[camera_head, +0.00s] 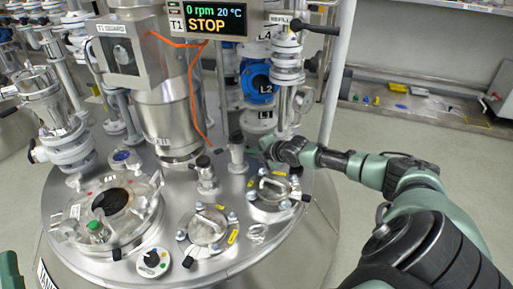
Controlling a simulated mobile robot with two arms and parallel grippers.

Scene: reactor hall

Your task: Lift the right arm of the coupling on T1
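The T1 vessel has a round steel lid (180,235) with several fittings, below a display reading T1 STOP. My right arm comes in from the right, and its gripper (268,150) is at the back right of the lid, by the foot of a vertical pipe (285,105). The fingers are small and partly lost against the metal, so I cannot tell whether they are open or touching anything. I cannot make out the coupling's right arm for certain. My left gripper is out of view.
Clamped round ports (207,228) and (270,190) stand at the lid's front and right. A large round hatch (115,205) is at left. An orange cable (200,95) hangs behind. A blue valve (258,80) and a pale post (337,75) are near my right arm.

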